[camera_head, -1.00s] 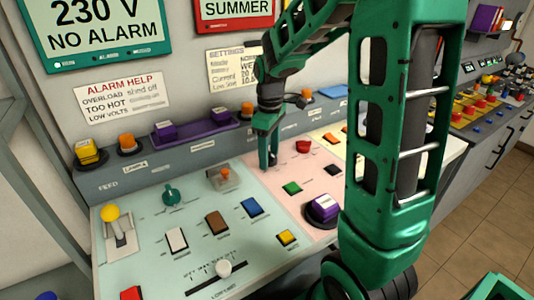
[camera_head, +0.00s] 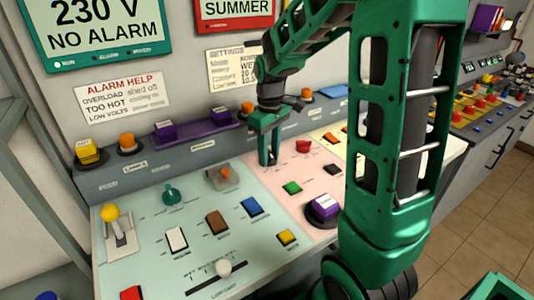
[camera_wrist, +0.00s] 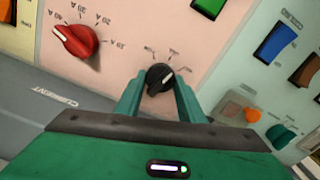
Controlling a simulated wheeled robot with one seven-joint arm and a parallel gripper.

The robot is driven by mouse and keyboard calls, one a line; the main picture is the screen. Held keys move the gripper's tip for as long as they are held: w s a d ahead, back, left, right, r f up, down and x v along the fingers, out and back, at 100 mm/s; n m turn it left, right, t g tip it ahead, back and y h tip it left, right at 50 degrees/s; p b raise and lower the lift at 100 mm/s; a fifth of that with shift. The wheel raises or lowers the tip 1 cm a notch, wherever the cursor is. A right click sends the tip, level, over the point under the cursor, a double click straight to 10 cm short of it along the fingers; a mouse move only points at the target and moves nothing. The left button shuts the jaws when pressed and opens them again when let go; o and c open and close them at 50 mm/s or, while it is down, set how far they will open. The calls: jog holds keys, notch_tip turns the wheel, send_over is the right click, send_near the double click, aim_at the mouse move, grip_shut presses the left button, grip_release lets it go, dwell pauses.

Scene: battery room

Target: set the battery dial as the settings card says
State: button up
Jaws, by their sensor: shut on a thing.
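A small black dial (camera_wrist: 159,78) with a pale pointer mark sits between the fingers of my gripper (camera_wrist: 158,98) in the wrist view. My gripper is shut on it. Small labels fan out around the dial but are too blurred to read. In the head view my gripper (camera_head: 269,160) stands over the pink panel, and its fingers hide the dial. The settings card (camera_head: 231,70) is on the wall behind. Its right side is covered by my arm, and the readable words are only partial.
A red current dial (camera_wrist: 76,42) with amp marks is close beside my gripper; it also shows in the head view (camera_head: 303,147). A green button (camera_head: 292,188), a purple knob (camera_head: 323,207) and an orange-tipped switch (camera_head: 224,174) are nearby on the panel.

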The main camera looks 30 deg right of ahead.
aim_at(270, 152)
jog(key=m, duration=0.5)
jog(key=shift+m, duration=0.4)
jog(key=shift+w+r, duration=0.1)
dwell(0.3)
jog(key=o, duration=1)
jog(key=shift+o, duration=0.2)
jog(key=shift+d, duration=0.1)
notch_tip(270, 152, up, 11)
jog(key=shift+f, duration=0.2)
